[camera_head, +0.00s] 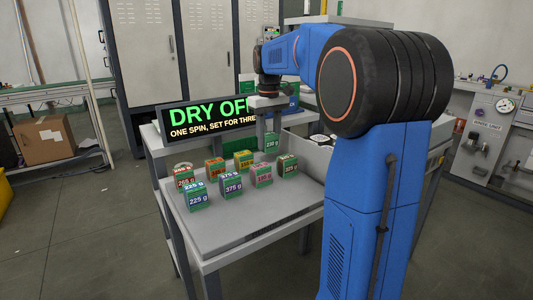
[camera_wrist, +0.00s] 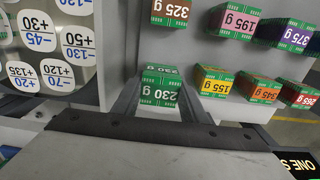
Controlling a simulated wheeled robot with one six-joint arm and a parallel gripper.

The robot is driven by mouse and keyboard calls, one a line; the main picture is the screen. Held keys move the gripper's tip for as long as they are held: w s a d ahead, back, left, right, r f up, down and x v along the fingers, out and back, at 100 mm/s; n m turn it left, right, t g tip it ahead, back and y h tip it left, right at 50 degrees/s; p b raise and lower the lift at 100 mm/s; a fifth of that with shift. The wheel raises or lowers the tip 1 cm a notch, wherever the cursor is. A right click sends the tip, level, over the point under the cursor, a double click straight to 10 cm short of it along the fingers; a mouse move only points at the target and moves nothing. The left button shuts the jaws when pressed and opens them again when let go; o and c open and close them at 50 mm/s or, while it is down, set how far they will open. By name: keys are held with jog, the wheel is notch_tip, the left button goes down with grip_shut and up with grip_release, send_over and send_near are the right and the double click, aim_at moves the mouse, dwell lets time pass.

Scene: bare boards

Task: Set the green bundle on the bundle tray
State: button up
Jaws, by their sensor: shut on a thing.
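My gripper (camera_head: 270,126) points down over the back of the grey worktable, shut on the green bundle (camera_head: 271,141), a small box labelled 230 g. In the wrist view the green bundle (camera_wrist: 159,86) sits between the two fingers of my gripper (camera_wrist: 158,100). In the head view it hangs behind the other bundles, and its clearance above the table is hard to judge. I cannot tell for certain which surface is the bundle tray. A grey board (camera_head: 240,228) forms the table's front part, bare toward its front edge.
Several labelled bundles stand on the table, including a yellow 155 g one (camera_wrist: 215,82), a pink 195 g one (camera_head: 262,175) and a brown 325 g one (camera_head: 287,166). A numbered disc (camera_wrist: 57,40) lies beside my gripper. A lit sign (camera_head: 210,122) stands along the back left.

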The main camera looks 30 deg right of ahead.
aim_at(269, 150)
jog(key=shift+f, duration=2.1)
jog(key=shift+f, duration=0.1)
jog(key=o, duration=1.2)
notch_tip(269, 150, up, 12)
jog(key=shift+r, duration=0.1)
jog(key=shift+s, duration=0.1)
